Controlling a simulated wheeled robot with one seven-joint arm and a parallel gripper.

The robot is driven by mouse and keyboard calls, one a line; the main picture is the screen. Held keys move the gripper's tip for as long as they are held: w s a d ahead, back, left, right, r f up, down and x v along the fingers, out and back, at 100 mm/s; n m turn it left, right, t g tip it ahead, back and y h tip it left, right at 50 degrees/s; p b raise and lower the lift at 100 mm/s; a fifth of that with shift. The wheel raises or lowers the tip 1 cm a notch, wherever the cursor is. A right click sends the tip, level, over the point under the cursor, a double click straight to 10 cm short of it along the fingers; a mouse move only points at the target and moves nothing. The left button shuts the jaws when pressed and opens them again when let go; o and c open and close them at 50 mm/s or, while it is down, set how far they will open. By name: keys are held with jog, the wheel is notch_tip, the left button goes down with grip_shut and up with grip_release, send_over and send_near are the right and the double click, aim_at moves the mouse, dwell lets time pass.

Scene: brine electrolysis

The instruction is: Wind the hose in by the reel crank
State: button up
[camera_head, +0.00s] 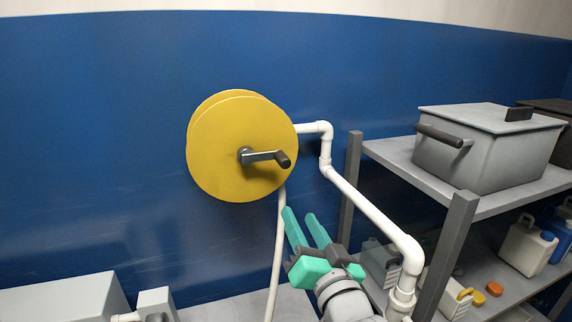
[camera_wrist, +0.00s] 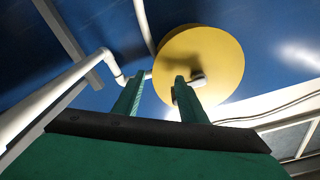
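The yellow hose reel (camera_head: 225,155) is mounted on the blue wall. Its crank has a grey arm (camera_head: 262,156) ending in a dark handle (camera_head: 283,159) that points right and outward. A pale hose (camera_head: 277,250) hangs down from the reel's lower right. My gripper (camera_head: 302,216) has green fingers. It is open and empty, below and to the right of the crank, apart from it. In the wrist view, the reel (camera_wrist: 205,62) and the crank handle (camera_wrist: 198,79) lie beyond the fingers (camera_wrist: 158,98); the right finger partly covers the reel.
A white pipe (camera_head: 365,207) runs from the reel down to the right, beside my gripper. A grey shelf post (camera_head: 352,175) and a shelf with a lidded grey box (camera_head: 475,150) stand at right. Grey equipment (camera_head: 70,300) stands lower left. The wall left of the reel is clear.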

aim_at(287, 164)
notch_tip(287, 164, up, 10)
jog(key=s+n+g, duration=0.1)
jog(key=s+n, duration=0.1)
jog(key=x, duration=1)
jog(key=shift+w+a+f, duration=0.1)
jog(key=shift+a, duration=0.15)
grip_shut()
